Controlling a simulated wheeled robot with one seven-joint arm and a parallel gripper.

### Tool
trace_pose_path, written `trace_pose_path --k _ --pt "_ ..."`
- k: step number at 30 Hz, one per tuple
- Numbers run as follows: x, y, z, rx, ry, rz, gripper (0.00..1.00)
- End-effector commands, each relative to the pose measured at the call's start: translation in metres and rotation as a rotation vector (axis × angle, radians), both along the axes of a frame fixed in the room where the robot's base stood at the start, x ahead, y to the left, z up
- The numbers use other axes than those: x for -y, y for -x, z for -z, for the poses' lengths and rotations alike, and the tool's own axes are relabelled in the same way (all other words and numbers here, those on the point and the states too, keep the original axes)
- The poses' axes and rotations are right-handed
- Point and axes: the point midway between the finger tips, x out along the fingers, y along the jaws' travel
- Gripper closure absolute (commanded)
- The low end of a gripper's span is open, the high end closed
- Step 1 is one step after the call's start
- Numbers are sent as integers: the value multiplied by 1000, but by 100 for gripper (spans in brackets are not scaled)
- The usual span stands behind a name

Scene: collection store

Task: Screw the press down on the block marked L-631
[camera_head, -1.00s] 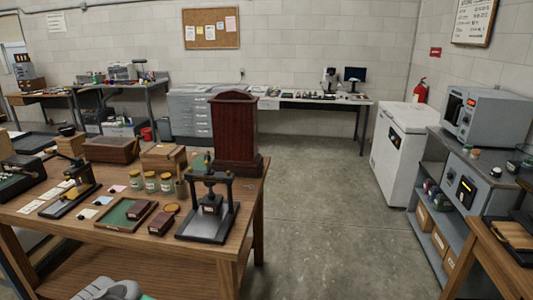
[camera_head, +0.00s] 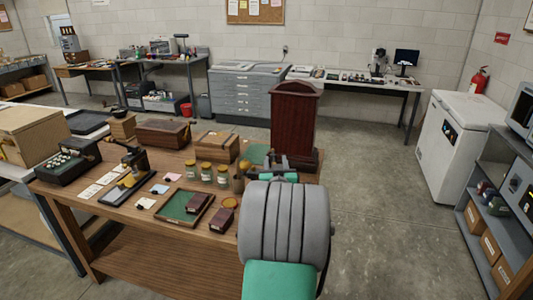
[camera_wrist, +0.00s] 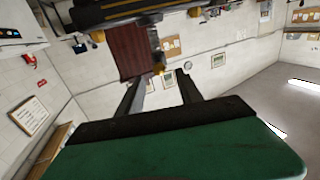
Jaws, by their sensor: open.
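The screw press is hidden behind my arm in the head view now. A dark red block lies in the green-lined tray (camera_head: 166,207), and another dark red block (camera_head: 222,218) lies on the table just right of it. No marking L-631 can be read on either. My gripper (camera_wrist: 161,75) shows in the wrist view with its two dark fingers apart and nothing between them. In the head view my arm covers the table's right front part, and its far end is over the table near the tall dark red wooden case (camera_head: 293,120).
Several jars (camera_head: 206,172) and a wooden box (camera_head: 216,146) stand behind the tray. A black stamping tool (camera_head: 131,172) and cards lie to the left. The floor (camera_head: 375,190) right of the table is clear, up to a white chest freezer (camera_head: 450,145).

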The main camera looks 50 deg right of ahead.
Motion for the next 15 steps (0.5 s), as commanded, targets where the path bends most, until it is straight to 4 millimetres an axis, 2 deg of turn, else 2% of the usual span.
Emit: trace_pose_path --k 1,4,8,15 --pt "0 0 14 1 3 0 57" --pt "2 2 21 2 4 5 57" --pt "8 0 19 2 2 7 57" --pt "39 -28 17 0 1 6 57"
